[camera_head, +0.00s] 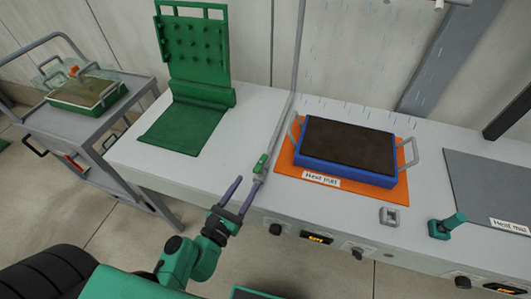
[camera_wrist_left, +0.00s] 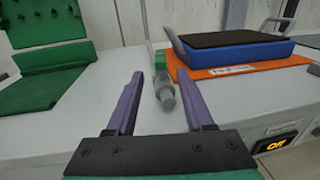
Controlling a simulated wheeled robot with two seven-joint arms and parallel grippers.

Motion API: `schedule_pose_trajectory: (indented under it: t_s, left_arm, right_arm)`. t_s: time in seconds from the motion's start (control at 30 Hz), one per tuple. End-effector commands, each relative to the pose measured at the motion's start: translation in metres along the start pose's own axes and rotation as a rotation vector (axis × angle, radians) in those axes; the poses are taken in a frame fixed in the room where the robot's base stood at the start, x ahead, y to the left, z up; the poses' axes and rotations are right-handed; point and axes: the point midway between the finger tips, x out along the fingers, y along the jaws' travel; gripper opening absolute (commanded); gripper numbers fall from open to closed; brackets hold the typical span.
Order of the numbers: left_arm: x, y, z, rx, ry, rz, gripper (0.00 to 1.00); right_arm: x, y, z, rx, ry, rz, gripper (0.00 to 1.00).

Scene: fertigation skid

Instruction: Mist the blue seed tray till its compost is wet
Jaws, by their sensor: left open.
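The blue seed tray (camera_head: 345,165) sits on an orange heat mat (camera_head: 285,170) labelled "Heat mat". Its compost (camera_head: 350,142) looks dark brown; in the wrist view the tray (camera_wrist_left: 235,52) has a near-black top. Pale blue streaks of falling water show above and around the tray. A thin upright pipe (camera_head: 293,75) comes down to a grey fitting (camera_head: 258,179) with a green lever (camera_head: 262,163) at the bench. The lever (camera_wrist_left: 160,60) lies along the pipe. My left gripper (camera_head: 250,182) is open, its purple fingers either side of the fitting in the wrist view. No contact is visible.
A green pegged stand (camera_head: 195,50) with a green mat is left on the bench. A trolley (camera_head: 70,125) carries a green tray (camera_head: 85,98). A front display (camera_wrist_left: 283,146) reads "OFF".

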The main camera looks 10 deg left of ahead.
Motion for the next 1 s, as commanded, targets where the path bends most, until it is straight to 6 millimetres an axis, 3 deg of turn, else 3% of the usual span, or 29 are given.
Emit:
schedule_pose_trajectory:
  t_s: [0.13,0.4,0.57,0.8,0.83,0.93,0.97,1.0]
  left_arm:
    - [0.039,-0.001,0.009,0.004,-0.005,-0.004,0.53]
    - [0.106,-0.001,0.004,0.006,-0.003,-0.004,0.53]
    - [0.123,-0.001,0.002,0.006,-0.001,-0.004,0.53]
    - [0.125,-0.001,0.001,0.007,-0.001,-0.004,0.53]
    - [0.125,-0.001,0.001,0.007,-0.001,-0.004,0.45]
    - [0.124,-0.001,0.001,0.007,-0.001,-0.004,0.07]
    - [0.124,-0.001,0.001,0.007,-0.001,-0.004,0.00]
    - [0.124,-0.001,0.001,0.007,-0.001,-0.004,0.00]
  right_arm:
    - [-0.022,0.001,-0.003,0.000,0.001,0.000,0.50]
    - [-0.036,0.001,-0.005,0.000,0.003,0.001,0.50]
    - [-0.037,0.001,-0.006,0.000,0.004,0.001,0.50]
    - [-0.037,0.001,-0.006,0.000,0.005,0.001,0.50]
    - [-0.037,0.001,-0.006,0.000,0.005,0.001,0.50]
    - [-0.037,0.001,-0.006,0.000,0.005,0.001,0.50]
    - [-0.037,0.001,-0.007,0.000,0.006,0.001,0.50]
    - [-0.037,0.001,-0.007,0.000,0.006,0.001,0.50]
